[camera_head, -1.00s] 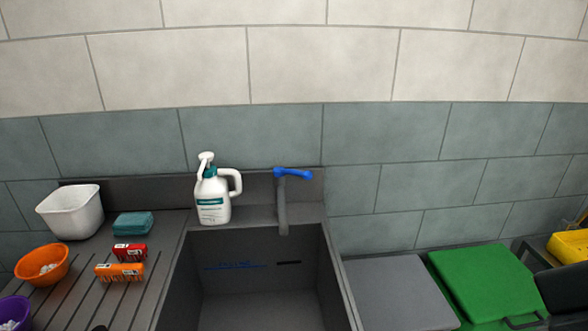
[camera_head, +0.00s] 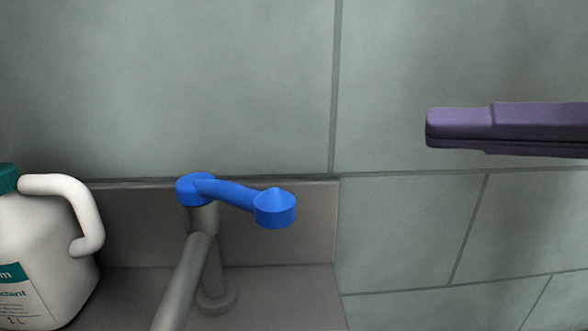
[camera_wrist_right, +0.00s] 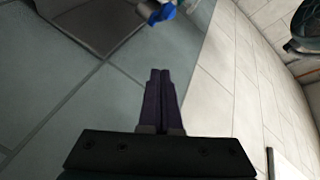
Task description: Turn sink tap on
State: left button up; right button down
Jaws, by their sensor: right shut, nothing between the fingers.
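The sink tap (camera_head: 203,217) stands at the back of the grey sink, with a grey spout running toward the front. Its blue lever handle (camera_head: 237,195) sits on top and points to the right, ending in a thick knob. My right gripper (camera_head: 432,127) shows at the upper right as purple fingers, shut and empty, to the right of the handle and apart from it. In the right wrist view, the shut fingers (camera_wrist_right: 159,75) point up the picture toward the blue handle (camera_wrist_right: 162,12) at the top edge, with a gap between. My left gripper is not in view.
A white disinfectant bottle (camera_head: 42,250) with a teal cap and a looped handle stands left of the tap. The tiled wall (camera_head: 400,220) is close behind. The space between the handle and my right fingers is clear.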

aim_at(226, 195)
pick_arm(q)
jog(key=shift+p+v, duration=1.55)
pick_arm(e)
jog(key=w+a+f, duration=0.1)
jog(key=a+f, duration=0.2)
jog(key=a, duration=0.8)
jog(key=shift+w+f, duration=0.15)
jog(key=shift+f, duration=0.15)
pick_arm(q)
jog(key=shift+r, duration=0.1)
